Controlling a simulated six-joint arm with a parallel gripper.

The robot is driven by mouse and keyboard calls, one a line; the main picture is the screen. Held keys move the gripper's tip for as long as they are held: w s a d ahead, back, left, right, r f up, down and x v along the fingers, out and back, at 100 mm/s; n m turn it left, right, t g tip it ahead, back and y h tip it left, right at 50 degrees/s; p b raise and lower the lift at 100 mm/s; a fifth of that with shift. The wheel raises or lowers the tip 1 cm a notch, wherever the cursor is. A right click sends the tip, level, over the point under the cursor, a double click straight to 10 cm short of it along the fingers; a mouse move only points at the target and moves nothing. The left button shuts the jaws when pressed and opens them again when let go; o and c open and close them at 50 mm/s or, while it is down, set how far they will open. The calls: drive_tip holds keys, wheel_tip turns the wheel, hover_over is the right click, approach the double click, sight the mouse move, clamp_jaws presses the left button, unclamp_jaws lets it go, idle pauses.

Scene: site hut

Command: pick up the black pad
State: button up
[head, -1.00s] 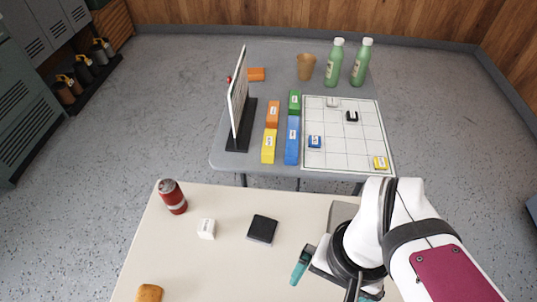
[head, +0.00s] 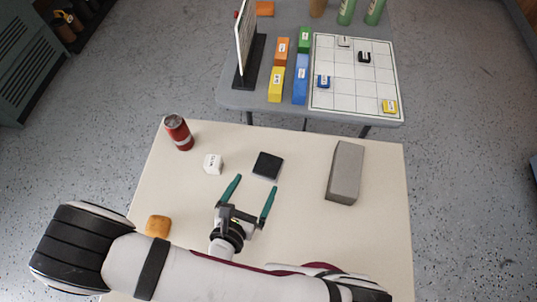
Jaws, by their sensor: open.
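The black pad (head: 267,165) is a small dark square lying flat on the cream table, near its middle. My gripper (head: 254,183) is open, with its two teal fingers pointing toward the back of the table. The fingertips are just in front of the pad in the picture, with the pad beyond the right part of the gap between them. Nothing is between the fingers. I cannot tell how high the fingers are above the table.
A white labelled cube (head: 213,163) stands left of the pad, and a red can (head: 178,132) is farther left. A grey block (head: 344,172) lies to the right. A brown-orange item (head: 158,226) is at the front left. A grey table (head: 240,100) with coloured blocks and a grid board (head: 345,97) stands behind.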

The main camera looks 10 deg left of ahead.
sight(268, 165)
drive_tip(key=x, duration=0.8)
drive_tip(key=shift+d+f, duration=0.2)
drive_tip(key=shift+d, duration=0.05)
drive_tip(key=c, duration=1.1)
